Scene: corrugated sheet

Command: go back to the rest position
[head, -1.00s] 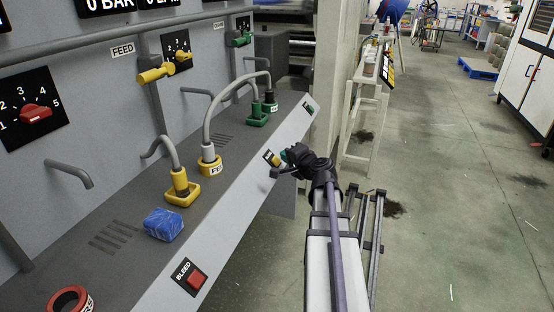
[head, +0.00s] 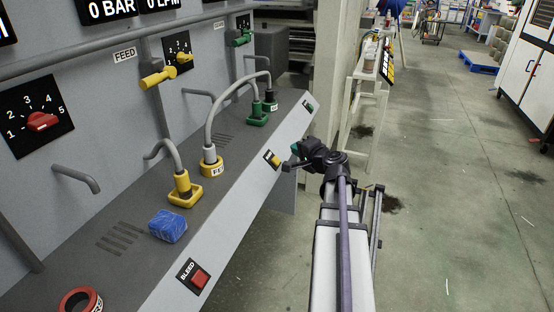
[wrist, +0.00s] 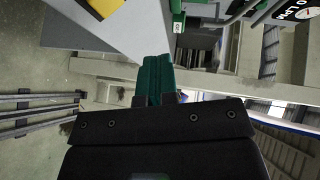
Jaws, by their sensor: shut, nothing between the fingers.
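My gripper (head: 296,148) is at the end of my black and white arm, in the middle of the head view. It is just off the front face of the grey console, right of a yellow button plate (head: 272,160). In the wrist view its teal fingers (wrist: 155,76) lie together, with nothing seen between them. The button plate's yellow corner also shows at the top of the wrist view (wrist: 104,7). The fingertips look clear of the console, though the exact gap is hard to tell.
The console top (head: 140,215) holds yellow and green hose couplings, a blue block (head: 168,226) and a red ring (head: 80,300). A red BLEED button (head: 199,279) is on its front face. A pale stand (head: 365,115) is behind my gripper. The floor at right is open.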

